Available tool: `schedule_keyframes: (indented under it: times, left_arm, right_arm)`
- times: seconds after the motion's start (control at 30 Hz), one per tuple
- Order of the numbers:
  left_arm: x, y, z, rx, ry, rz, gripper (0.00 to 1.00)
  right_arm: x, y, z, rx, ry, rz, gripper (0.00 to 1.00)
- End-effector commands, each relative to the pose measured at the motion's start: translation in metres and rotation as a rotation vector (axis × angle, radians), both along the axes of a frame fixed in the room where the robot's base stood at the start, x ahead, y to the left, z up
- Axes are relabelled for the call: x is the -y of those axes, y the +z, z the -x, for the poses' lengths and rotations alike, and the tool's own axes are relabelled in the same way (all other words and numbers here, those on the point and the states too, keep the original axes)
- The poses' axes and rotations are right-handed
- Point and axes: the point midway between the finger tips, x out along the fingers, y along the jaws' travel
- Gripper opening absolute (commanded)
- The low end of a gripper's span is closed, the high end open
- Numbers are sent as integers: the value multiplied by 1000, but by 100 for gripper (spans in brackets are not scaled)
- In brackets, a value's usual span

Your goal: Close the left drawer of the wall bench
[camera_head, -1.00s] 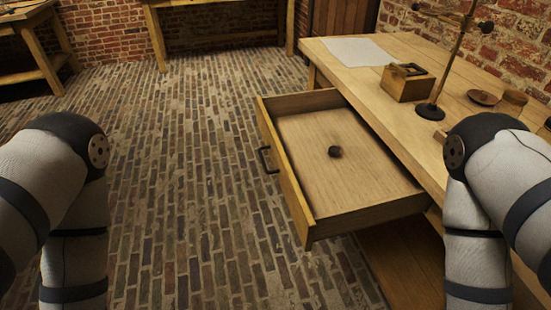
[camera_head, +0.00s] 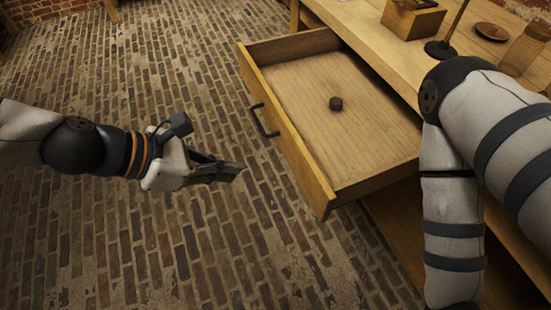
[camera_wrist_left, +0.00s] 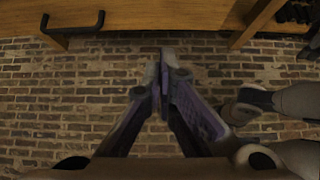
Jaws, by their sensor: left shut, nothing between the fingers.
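The wooden drawer (camera_head: 298,157) of the wall bench (camera_head: 373,32) is pulled far out. In the left wrist view the closed fingertips (camera_wrist_left: 165,52) are just short of the drawer front (camera_wrist_left: 150,14). My right gripper is out of view.
A small wooden box (camera_head: 412,18), a stand base (camera_head: 438,49), a small dish (camera_head: 491,31) and a jar (camera_head: 525,48) are on the bench top. A lower shelf (camera_head: 395,215) shows under the drawer. The brick floor (camera_head: 150,60) left of the drawer is clear.

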Motion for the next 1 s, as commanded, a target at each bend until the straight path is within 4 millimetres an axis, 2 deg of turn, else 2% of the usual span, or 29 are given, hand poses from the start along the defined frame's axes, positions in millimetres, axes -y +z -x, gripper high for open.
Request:
schedule_keyframes:
  times: [0.03, 0.1, 0.4, 0.63, 1.0]
  left_arm:
    - [6, -12, 0, -12, -3, -1, 0]
    - [17, -24, -2, -13, -5, -2, 0]
    - [63, -68, -17, -9, -5, -4, 0]
    - [94, -63, -28, -1, -5, -5, 0]
    - [101, -64, -31, -2, -4, -5, 0]
  right_arm:
    - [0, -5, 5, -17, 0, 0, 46]
    - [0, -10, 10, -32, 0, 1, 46]
    - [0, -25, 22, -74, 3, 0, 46]
    - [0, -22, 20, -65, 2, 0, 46]
    - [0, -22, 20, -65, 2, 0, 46]
